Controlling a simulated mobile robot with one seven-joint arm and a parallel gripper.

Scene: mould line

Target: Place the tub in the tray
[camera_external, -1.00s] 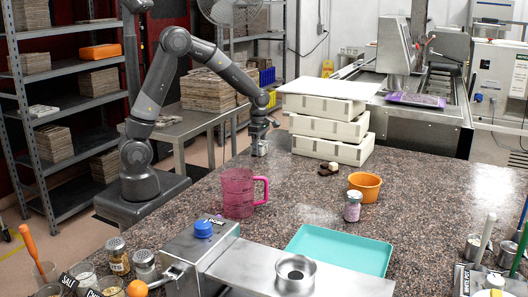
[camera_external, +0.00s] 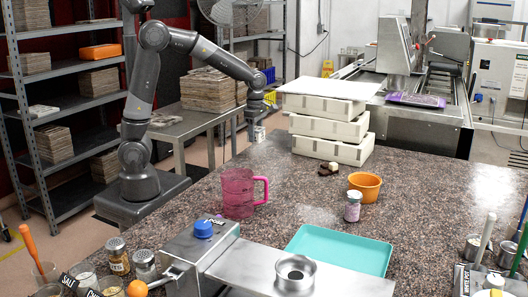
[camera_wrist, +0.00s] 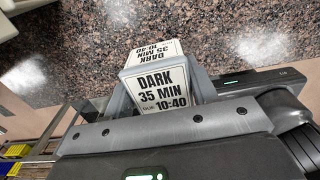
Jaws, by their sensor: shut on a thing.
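An orange tub (camera_external: 365,187) stands upright on the speckled counter, right of centre, apart from my gripper. The turquoise tray (camera_external: 341,250) lies at the front of the counter and looks empty. My gripper (camera_external: 259,124) is at the counter's far side, left of the white boxes. It is shut on a small block with white labels (camera_external: 259,134), held above the counter. In the wrist view the block (camera_wrist: 160,88) reads "DARK 35 MIN 10:40". The tub and tray are not visible in the wrist view.
A pink jug (camera_external: 238,193) stands on the near left. A small lidded jar (camera_external: 352,206) stands between tub and tray. Dark and pale pieces (camera_external: 328,168) lie before the stacked white boxes (camera_external: 330,130). A metal machine (camera_external: 205,250) sits left of the tray.

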